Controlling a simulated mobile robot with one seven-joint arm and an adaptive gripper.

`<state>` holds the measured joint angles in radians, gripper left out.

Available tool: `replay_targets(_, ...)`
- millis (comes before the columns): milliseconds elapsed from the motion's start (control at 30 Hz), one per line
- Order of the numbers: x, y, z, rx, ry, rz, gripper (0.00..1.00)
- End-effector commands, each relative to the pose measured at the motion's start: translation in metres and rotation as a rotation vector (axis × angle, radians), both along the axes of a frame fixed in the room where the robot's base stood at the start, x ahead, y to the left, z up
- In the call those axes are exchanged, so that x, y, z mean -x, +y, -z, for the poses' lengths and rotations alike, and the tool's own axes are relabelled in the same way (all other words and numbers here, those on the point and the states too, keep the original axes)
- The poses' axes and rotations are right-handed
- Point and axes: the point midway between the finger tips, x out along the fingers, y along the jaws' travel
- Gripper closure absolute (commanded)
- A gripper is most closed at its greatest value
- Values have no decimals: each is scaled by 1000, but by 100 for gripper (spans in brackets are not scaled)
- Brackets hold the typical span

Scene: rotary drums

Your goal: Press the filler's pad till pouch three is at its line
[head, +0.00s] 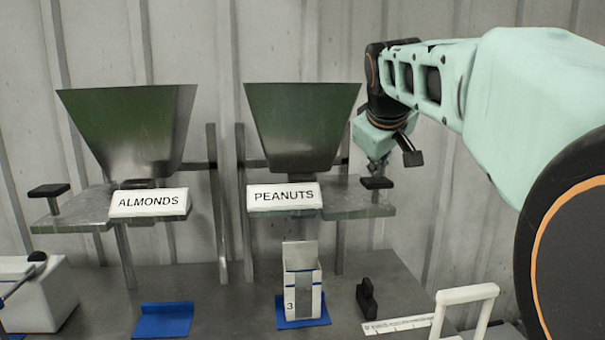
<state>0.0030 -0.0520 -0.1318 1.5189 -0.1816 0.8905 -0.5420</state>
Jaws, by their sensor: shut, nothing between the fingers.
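Pouch three (290,279), a small pale pouch marked 3 with a grey strip down its front, stands upright on a blue mat (283,321) under the filler labelled PEANUTS (304,124). A short blue mark shows on its side; the fill level inside cannot be made out. The filler's black pad (377,183) sits on a short post at the right of its metal shelf. My gripper (378,170) is shut and empty, pointing down right over this pad. I cannot tell whether the fingertips touch it.
A second filler labelled ALMONDS (128,130) stands left with its own black pad (49,190) and an empty blue mat (163,320) below. A black object (367,300), a ruler-like strip (397,325) and a white handled frame (467,295) are right; a white box (36,300) is left.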

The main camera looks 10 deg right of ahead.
Motion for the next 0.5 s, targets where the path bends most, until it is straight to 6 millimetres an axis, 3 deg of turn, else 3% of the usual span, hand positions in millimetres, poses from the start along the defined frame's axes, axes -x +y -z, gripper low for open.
replay_targets(500, 0, -1, 9, 0, 4, 1, 100)
